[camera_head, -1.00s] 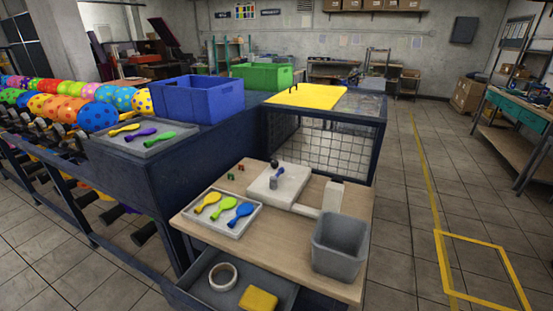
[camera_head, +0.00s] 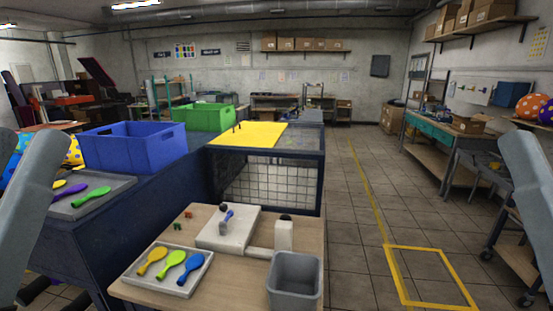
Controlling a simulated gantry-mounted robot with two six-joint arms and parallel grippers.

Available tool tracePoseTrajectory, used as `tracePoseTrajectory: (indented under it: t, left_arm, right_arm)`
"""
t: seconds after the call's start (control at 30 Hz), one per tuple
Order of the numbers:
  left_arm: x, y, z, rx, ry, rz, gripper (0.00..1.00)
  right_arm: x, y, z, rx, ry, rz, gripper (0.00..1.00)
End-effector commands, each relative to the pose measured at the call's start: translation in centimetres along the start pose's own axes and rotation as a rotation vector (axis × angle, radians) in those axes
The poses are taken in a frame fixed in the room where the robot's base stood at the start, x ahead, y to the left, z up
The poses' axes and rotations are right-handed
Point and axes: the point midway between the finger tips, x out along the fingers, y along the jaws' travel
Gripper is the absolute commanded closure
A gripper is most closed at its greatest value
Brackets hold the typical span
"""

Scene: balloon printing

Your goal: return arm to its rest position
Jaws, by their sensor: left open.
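My left arm (camera_head: 28,215) comes in at the left edge as a grey link, in front of the balloon rack. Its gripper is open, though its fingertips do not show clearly. My right arm (camera_head: 532,200) shows as a grey link at the right edge, with its gripper out of frame. Neither arm is over the wooden worktable (camera_head: 228,292). I see nothing held. A tray (camera_head: 205,283) on the table holds yellow, green and blue balloons. A white printing device (camera_head: 212,236) stands behind it.
A grey bin (camera_head: 296,290) stands at the table's front right. Blue (camera_head: 130,152) and green (camera_head: 203,119) crates and a balloon tray (camera_head: 118,182) sit on the dark counter. A wire cage (camera_head: 268,184) stands behind the table. The floor (camera_head: 350,230) right of the table is clear.

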Motion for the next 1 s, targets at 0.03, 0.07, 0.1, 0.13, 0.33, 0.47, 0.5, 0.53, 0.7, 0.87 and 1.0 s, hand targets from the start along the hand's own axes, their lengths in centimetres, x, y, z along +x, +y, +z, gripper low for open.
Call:
tracePoseTrajectory:
  t: [0.03, 0.07, 0.1, 0.13, 0.33, 0.47, 0.5, 0.53, 0.7, 0.87, 1.0]
  left_arm:
    - [0.2, -1.5, -1.0, 0.059, 0.018, -0.068, 0.53]
    - [2.2, -1.3, -2.7, 0.050, 0.012, -0.058, 0.53]
    - [3.5, -1.3, -3.7, 0.047, 0.009, -0.054, 0.53]
    - [4.3, -1.3, -4.4, 0.047, 0.008, -0.054, 0.53]
    - [10.3, -1.4, -9.8, 0.046, 0.005, -0.053, 0.53]
    - [15.0, -1.5, -14.1, 0.046, 0.004, -0.053, 0.53]
    - [16.5, -1.5, -15.5, 0.046, 0.003, -0.053, 0.53]
    - [17.5, -1.5, -16.4, 0.046, 0.003, -0.053, 0.53]
    - [23.4, -1.6, -21.9, 0.045, 0.002, -0.053, 0.53]
    - [27.0, -1.6, -25.2, 0.045, 0.002, -0.053, 0.53]
    - [27.9, -1.7, -26.0, 0.045, 0.001, -0.053, 0.53]
  right_arm:
    - [0.5, 0.0, -0.4, 0.000, -0.001, 0.000, 0.50]
    - [2.5, 0.0, -2.2, 0.000, -0.003, 0.000, 0.50]
    - [3.7, 0.0, -3.4, 0.000, -0.002, 0.000, 0.50]
    - [4.5, 0.0, -4.2, 0.000, 0.001, 0.000, 0.50]
    - [10.6, 0.0, -9.7, 0.000, 0.000, 0.000, 0.50]
    - [15.3, 0.1, -14.1, 0.000, 0.000, 0.000, 0.50]
    - [16.7, 0.1, -15.4, 0.000, 0.000, 0.000, 0.50]
    - [17.8, 0.1, -16.4, 0.000, 0.000, 0.000, 0.50]
    - [23.7, 0.1, -21.8, 0.000, 0.000, 0.000, 0.50]
    - [27.3, 0.1, -25.1, 0.000, 0.000, 0.000, 0.50]
    - [28.2, 0.1, -26.0, 0.000, 0.000, 0.000, 0.50]
